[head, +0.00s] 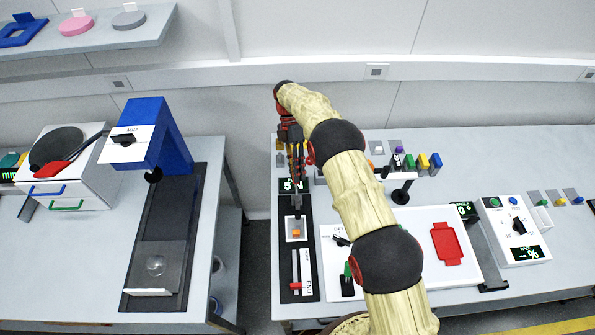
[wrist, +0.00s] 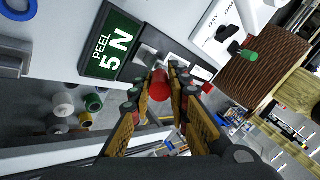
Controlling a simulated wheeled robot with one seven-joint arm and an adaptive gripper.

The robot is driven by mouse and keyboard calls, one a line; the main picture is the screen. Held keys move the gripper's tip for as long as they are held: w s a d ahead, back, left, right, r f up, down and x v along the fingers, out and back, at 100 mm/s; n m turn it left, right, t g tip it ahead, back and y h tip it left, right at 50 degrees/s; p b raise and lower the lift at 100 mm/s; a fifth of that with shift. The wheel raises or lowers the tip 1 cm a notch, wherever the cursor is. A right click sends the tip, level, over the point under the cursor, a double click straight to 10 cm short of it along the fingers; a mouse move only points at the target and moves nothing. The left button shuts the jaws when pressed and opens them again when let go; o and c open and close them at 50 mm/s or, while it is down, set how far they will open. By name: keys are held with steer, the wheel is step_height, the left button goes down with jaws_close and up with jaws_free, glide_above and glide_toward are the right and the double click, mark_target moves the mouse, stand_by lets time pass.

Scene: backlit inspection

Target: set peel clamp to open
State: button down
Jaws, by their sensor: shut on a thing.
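The peel tester (head: 310,255) is a dark upright-lying plate on the right bench, with a display (head: 292,186) that reads PEEL 5 N in the wrist view (wrist: 112,42). An orange piece (head: 296,233) lies in its white-framed area, and a red slider handle (head: 295,286) sits lower by an END label. My gripper (head: 297,200) is over the far end of the tester. In the wrist view its fingers (wrist: 163,76) are shut around a red knob (wrist: 158,88). Whether the knob is the clamp's lever, and the clamp's position, cannot be made out.
A white board with a red tray (head: 447,243) and a control box (head: 513,230) stand to the right. A blue stand (head: 160,135) is on the left bench (head: 75,255). A floor gap separates the benches. My arm hides part of the right bench (head: 380,312).

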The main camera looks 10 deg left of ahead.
steer(key=shift+w+a+f+g+b, duration=0.1)
steer(key=shift+w+f+g+b, duration=0.4)
steer(key=shift+g+b, duration=0.25)
steer(key=shift+h, duration=0.3)
steer(key=c, duration=1.7)
jaws_free()
steer(key=shift+r, duration=0.1)
